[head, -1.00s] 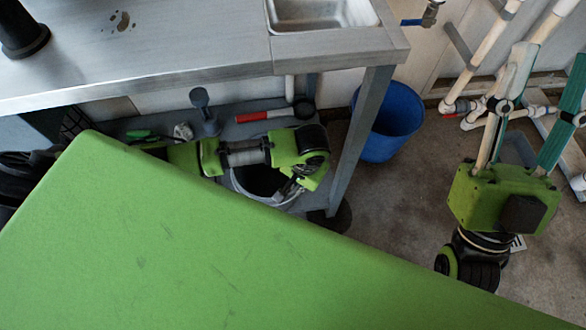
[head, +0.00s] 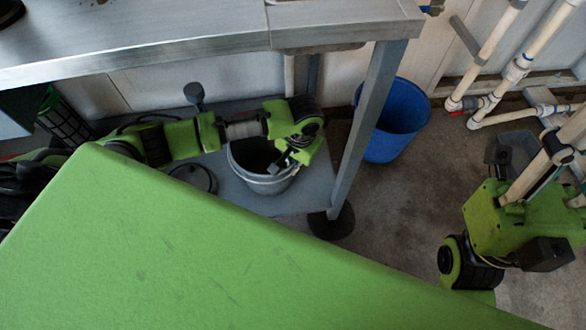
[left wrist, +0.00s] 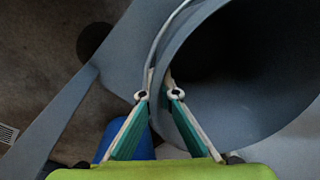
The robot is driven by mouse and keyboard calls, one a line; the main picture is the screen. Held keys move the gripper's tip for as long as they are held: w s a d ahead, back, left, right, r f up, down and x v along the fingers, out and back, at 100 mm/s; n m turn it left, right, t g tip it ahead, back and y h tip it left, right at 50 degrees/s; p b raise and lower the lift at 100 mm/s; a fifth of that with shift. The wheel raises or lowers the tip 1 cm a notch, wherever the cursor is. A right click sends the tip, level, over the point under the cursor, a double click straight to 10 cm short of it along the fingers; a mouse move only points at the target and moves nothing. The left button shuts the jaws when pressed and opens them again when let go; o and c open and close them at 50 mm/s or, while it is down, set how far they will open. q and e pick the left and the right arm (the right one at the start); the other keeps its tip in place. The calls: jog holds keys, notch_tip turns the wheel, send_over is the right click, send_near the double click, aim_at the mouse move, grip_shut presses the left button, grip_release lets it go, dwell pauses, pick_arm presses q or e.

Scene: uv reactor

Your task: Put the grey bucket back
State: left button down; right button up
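The grey bucket (head: 262,183) is upright at the lower shelf of the steel table, with its dark opening facing up. Whether its base touches the shelf is unclear. My left gripper (head: 277,168) is at the bucket's right rim. In the left wrist view, the bucket wall (left wrist: 220,125) runs between my two left fingertips (left wrist: 159,82), which close on the rim from both sides. My right gripper (head: 560,165) is at the right edge, its fingers apart and partly out of frame; nothing shows held in it.
A blue bin (head: 397,120) stands on the floor behind the table leg (head: 365,125). A dark round lid (head: 193,178) lies on the shelf (head: 220,200) left of the bucket. White pipes (head: 490,60) run along the wall.

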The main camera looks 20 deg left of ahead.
pick_arm(q)
jog(key=shift+r, duration=0.1)
jog(key=c, duration=2.3)
grip_release()
